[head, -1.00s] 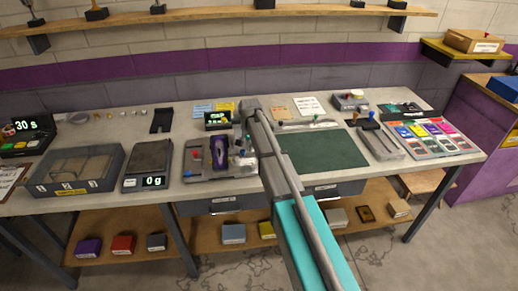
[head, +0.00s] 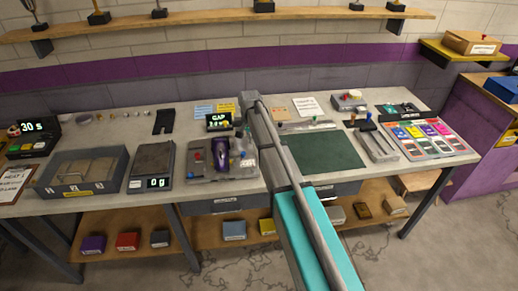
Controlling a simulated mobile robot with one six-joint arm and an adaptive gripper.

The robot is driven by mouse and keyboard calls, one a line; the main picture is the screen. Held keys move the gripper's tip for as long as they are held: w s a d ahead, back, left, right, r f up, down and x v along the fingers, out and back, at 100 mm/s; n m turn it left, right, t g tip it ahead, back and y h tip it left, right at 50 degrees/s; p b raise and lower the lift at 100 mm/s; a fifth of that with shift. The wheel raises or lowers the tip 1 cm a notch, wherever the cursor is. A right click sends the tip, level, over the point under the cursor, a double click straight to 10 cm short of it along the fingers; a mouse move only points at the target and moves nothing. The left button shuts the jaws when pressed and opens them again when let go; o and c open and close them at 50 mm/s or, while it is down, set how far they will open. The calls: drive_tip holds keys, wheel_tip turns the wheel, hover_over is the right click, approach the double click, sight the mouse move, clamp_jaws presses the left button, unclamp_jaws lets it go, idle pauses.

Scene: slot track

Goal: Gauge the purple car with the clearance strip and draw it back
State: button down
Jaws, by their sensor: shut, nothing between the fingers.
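The purple car (head: 221,153) sits in the grey gauging fixture (head: 196,176) left of the dark green mat, with a red knob (head: 197,155) at the fixture's left. A display (head: 219,122) behind the fixture reads "GAP" with a number too small to read surely. My gripper (head: 243,157) is small and unclear at the fixture's right side, close to the car's right. It is shut and empty. I cannot make out the clearance strip for certain, nor whether my gripper touches anything.
The green mat (head: 325,152) is bare. A colour chart (head: 433,140) lies at the right. A shelf (head: 340,14) runs above the bench.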

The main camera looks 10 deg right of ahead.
drive_tip(key=shift+r+p, duration=0.75)
drive_tip(key=shift+r, duration=0.2)
idle(0.6)
drive_tip(key=s+d+n, duration=0.3)
drive_tip(key=s, duration=1.1)
drive_tip(key=s+d+n, duration=0.3)
drive_tip(key=s+d, duration=0.1)
drive_tip(key=s, duration=1.1)
drive_tip(key=shift+d, duration=0.15)
